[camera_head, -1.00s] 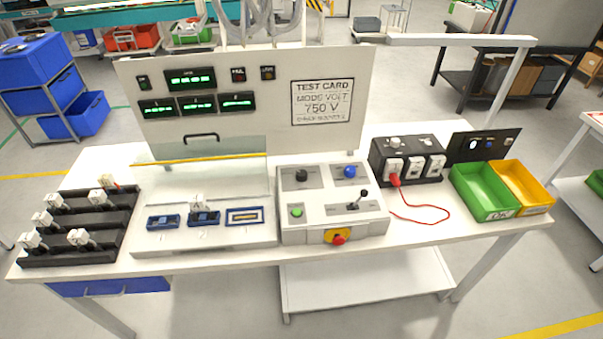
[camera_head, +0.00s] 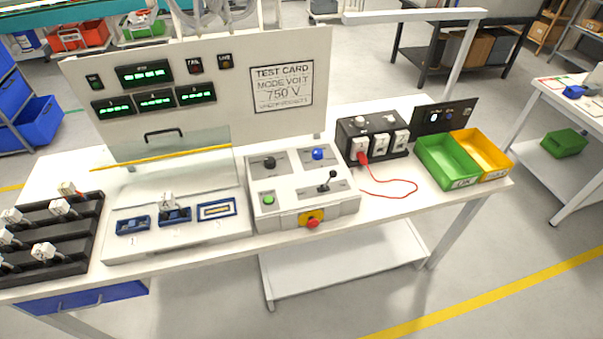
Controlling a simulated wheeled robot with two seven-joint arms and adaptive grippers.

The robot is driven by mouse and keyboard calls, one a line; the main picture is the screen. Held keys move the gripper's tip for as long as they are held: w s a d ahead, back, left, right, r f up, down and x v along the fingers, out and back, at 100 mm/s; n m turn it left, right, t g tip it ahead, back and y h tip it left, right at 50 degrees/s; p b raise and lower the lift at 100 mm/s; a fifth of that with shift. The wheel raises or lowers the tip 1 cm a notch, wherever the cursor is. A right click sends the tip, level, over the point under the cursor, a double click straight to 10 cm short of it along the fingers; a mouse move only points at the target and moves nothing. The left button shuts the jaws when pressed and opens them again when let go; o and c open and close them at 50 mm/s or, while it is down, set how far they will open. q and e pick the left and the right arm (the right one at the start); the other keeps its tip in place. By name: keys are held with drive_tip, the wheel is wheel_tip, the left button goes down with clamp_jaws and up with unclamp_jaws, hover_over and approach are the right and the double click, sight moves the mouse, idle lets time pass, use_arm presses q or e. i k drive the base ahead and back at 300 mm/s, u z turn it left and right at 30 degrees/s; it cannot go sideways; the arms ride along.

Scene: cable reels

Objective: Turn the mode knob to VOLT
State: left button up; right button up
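A light grey control box (camera_head: 262,219) stands at the middle of the white bench. On its top are a black knob (camera_head: 269,163) at back left, a blue knob (camera_head: 317,154) at back right, a green button (camera_head: 268,199) and a black lever (camera_head: 328,181). The knob labels are too small to read, so I cannot tell which is the mode knob or where it points. A test card (camera_head: 281,88) on the upright panel reads MODE VOLT, 750 V. Neither of my grippers shows in the view.
A red stop button (camera_head: 313,224) sits on the box's front. Left are a fixture plate (camera_head: 130,246) and a black rack (camera_head: 85,240) of plugs. Right are a black socket box (camera_head: 350,135) with a red lead (camera_head: 390,195), a green bin (camera_head: 432,170) and a yellow bin (camera_head: 497,158).

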sight(270, 163)
drive_tip(key=u, duration=2.5)
drive_tip(key=k, duration=1)
drive_tip(key=z, duration=1)
drive_tip(key=i, duration=0.5)
drive_tip(key=u, duration=0.05)
